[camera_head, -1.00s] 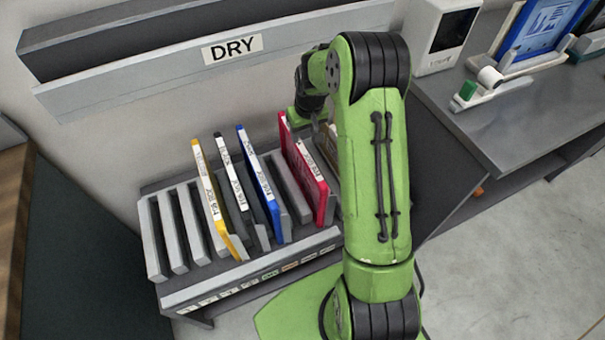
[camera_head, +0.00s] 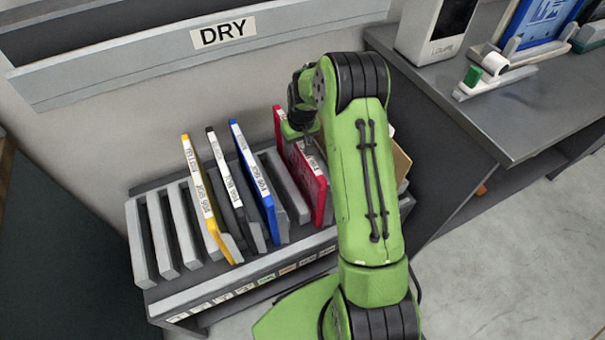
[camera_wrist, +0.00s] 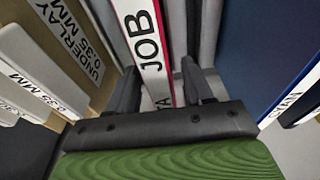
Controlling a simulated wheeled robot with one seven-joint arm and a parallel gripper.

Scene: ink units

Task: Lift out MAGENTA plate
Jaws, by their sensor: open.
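The magenta plate (camera_head: 303,172) stands upright in a slot of the grey rack, right of the blue plate. It looks crimson, with a white label strip along its top edge. In the wrist view its edge, marked "JOB" (camera_wrist: 147,40), runs down between my fingers. My gripper (camera_wrist: 160,85) is open, with one dark finger on each side of that edge; I cannot tell whether either finger touches it. In the head view my gripper (camera_head: 308,140) is over the plate's top, and my arm hides part of the plate's right side.
The rack (camera_head: 155,245) also holds a yellow plate (camera_head: 205,200), a black plate (camera_head: 228,185) and a blue plate (camera_head: 255,185) to the left. A tan board (camera_head: 401,160) stands close on the right. A "DRY" rail (camera_head: 130,65) is behind. A grey bench (camera_head: 520,110) is at right.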

